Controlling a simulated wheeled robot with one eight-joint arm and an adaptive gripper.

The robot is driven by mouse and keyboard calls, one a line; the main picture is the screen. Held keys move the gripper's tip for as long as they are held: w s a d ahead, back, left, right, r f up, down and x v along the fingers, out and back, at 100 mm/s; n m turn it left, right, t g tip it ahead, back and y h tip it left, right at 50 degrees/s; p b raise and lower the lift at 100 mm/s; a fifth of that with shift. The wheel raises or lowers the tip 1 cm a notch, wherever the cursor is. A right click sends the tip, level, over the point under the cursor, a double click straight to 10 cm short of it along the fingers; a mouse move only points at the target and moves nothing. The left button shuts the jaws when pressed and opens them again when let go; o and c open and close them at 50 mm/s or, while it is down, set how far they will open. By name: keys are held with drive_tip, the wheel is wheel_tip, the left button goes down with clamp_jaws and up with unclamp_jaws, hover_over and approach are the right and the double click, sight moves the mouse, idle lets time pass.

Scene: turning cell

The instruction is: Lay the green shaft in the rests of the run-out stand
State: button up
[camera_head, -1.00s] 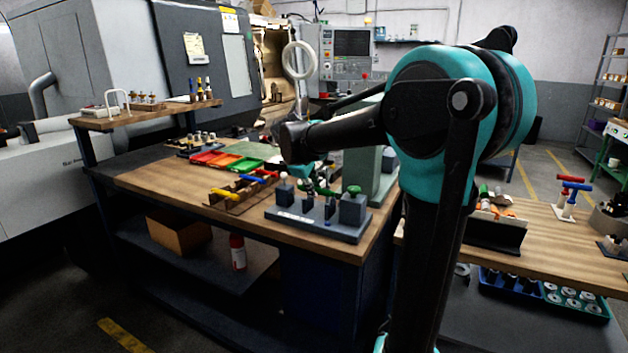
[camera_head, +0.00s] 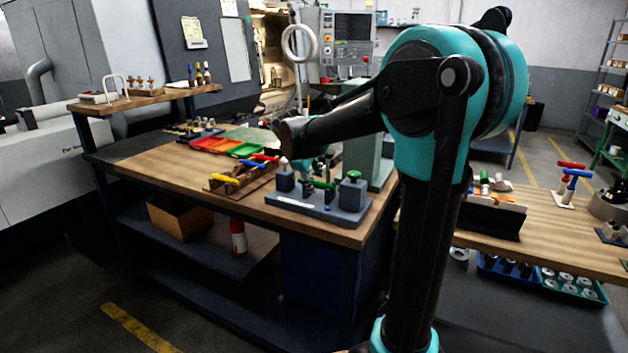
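The run-out stand (camera_head: 318,208) is a grey base with upright blocks and small rests, near the front right corner of the wooden bench. A green piece (camera_head: 322,185), which looks like the green shaft, shows among the uprights at the rests. I cannot tell whether it is seated in them or just above. My gripper (camera_head: 318,168) is small and partly hidden at the far side of the stand, close to the green piece. Its fingers are not clear, so open or shut cannot be told.
A rack (camera_head: 238,184) with yellow, blue and red handled pieces stands left of the stand. Red, orange and green trays (camera_head: 215,145) lie behind it. A green-grey column (camera_head: 368,155) rises behind the stand. A second bench (camera_head: 555,235) with tools is at right.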

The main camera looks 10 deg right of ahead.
drive_tip(key=v, duration=1.2)
idle(0.3)
